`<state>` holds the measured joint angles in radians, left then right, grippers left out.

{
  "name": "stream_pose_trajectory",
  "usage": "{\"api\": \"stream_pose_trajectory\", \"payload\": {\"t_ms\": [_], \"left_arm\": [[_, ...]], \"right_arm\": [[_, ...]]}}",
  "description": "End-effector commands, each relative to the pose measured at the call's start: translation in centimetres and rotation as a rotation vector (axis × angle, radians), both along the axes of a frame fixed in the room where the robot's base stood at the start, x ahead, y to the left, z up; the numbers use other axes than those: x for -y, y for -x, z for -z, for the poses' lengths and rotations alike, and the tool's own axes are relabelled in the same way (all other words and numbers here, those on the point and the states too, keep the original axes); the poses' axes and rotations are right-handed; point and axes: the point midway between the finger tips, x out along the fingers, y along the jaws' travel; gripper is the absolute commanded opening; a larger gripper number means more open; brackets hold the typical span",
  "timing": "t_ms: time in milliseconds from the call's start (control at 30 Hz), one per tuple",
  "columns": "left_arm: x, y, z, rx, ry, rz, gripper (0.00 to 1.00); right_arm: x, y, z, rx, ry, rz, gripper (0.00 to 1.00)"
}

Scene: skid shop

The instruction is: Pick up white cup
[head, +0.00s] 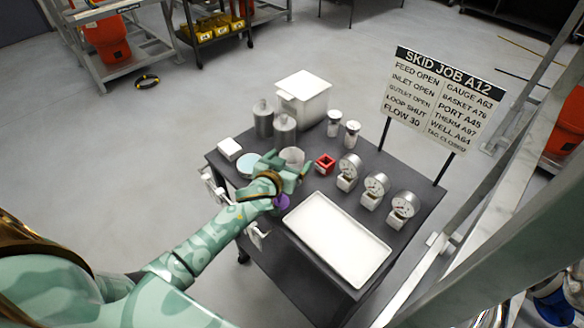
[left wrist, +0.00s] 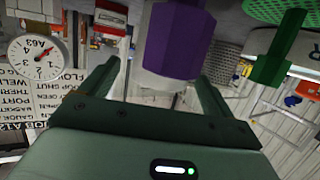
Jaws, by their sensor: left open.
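A pale, whitish cup (head: 292,155) stands on the dark table, behind my left gripper, which hides its lower part. My left gripper (head: 286,170) is open over the table's left part; I cannot tell whether it touches the cup. In the left wrist view the open fingers (left wrist: 158,78) stand apart, with a purple faceted thing (left wrist: 178,42) beyond and between them. A purple thing (head: 281,202) also shows just below the gripper in the head view. I cannot pick out the white cup for sure in the wrist view. My right gripper is not in view.
Two grey canisters (head: 285,130) and a white box (head: 303,97) stand behind the cup. A red open block (head: 325,164), several dial gauges (head: 376,186) and a white tray (head: 338,240) lie to the right. A sign (head: 443,98) rises at the back right.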

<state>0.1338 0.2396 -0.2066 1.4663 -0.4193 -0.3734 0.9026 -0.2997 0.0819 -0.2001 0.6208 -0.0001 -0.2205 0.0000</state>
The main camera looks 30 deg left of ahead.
Motion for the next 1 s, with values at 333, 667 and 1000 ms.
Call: {"api": "stream_pose_trajectory", "payload": {"t_ms": [333,667,1000], "left_arm": [[-0.1,-2.2,0.7,-0.001,-0.001,0.0,0.88],[-0.1,-2.2,0.7,-0.001,0.0,0.0,0.4],[-0.2,-2.2,0.4,0.0,0.0,0.0,0.4]], "right_arm": [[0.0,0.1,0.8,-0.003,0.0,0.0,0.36],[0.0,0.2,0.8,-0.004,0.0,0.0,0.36],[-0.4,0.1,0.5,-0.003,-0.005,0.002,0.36]]}}
